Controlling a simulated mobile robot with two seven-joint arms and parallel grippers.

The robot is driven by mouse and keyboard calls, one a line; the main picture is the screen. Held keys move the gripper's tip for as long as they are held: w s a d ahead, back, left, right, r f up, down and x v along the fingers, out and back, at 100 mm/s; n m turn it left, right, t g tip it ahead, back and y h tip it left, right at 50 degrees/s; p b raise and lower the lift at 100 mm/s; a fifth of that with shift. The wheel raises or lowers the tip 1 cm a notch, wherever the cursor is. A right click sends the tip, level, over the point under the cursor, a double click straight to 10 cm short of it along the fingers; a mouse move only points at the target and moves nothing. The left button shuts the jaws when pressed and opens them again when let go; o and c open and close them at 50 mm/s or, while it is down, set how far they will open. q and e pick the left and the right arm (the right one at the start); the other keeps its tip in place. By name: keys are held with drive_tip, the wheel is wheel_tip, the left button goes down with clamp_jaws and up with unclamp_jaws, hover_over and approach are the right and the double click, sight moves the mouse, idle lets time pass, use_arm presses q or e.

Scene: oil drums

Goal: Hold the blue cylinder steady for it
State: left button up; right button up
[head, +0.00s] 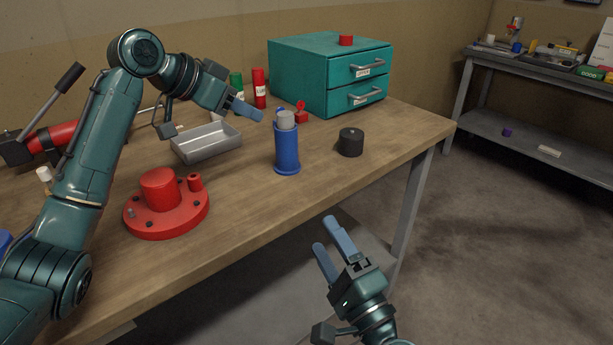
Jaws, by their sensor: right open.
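The blue cylinder (287,152) stands upright on the wooden workbench (240,200), near its front edge. A grey cylindrical piece (286,120) sticks out of its top. My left gripper (248,110) is up and to the left of the blue cylinder, with its fingers pointing towards the grey top. Its fingers overlap in this view, so I cannot tell whether it is open or shut. My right gripper (323,234) is open and empty, in front of the bench edge and below the blue cylinder in the picture.
A black cylinder (351,143) stands right of the blue cylinder. A red flanged part (165,208) and a metal tray (206,142) lie to the left. A teal drawer cabinet (330,75), red tube (259,88) and green tube (237,84) stand behind. The bench front between is clear.

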drive_tip(key=w+r+m+t+h, duration=0.15)
drive_tip(key=w+r+m, duration=0.25)
drive_tip(key=w+m, duration=0.5)
drive_tip(key=m+g+h, duration=0.2)
drive_tip(key=m+g, duration=0.1)
drive_tip(key=m, duration=0.5)
approach(284, 145)
drive_tip(key=shift+s+d+f+t, duration=0.15)
drive_tip(key=shift+d+f, duration=0.15)
drive_tip(key=shift+d, duration=0.2)
drive_tip(key=shift+w+d+f+t, duration=0.1)
drive_tip(key=shift+d+f, duration=0.15)
drive_tip(key=shift+d, duration=0.2)
drive_tip(key=shift+w+a+f+m+g, duration=0.2)
drive_tip(key=shift+w+a+m+g, duration=0.3)
drive_tip(key=shift+m, duration=0.4)
drive_tip(key=x, duration=1.3)
drive_tip(key=shift+w, duration=0.1)
drive_tip(key=shift+c, duration=0.2)
drive_tip(key=shift+f, duration=0.1)
drive_tip(key=c, duration=1.2)
drive_tip(key=shift+c, duration=0.2)
